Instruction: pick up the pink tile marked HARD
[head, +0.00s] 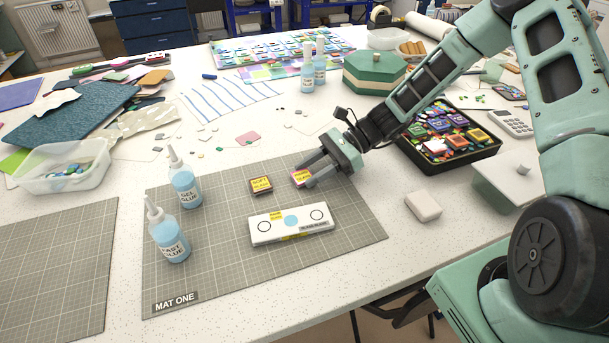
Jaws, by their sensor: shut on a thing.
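The pink tile (299,178) with a yellow label sits at the fingertips of my gripper (309,174), over the back right part of the grey mat marked MAT ONE (345,232). The label is small and partly covered by the fingers; I cannot read it surely. My gripper is shut on this tile. The tile is on the mat or very close above it; I cannot tell which. A dark brown tile (261,186) with a yellow label reading SOFT GLASS lies just left of it, apart from it.
A white block (291,226) with circles lies in front of the tiles. Two glue bottles, one marked GEL GLUE (185,187) and one marked FAST GLUE (168,238), stand at the mat's left. A black tray (462,167) of colourful pieces and a white lump (423,206) are to the right.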

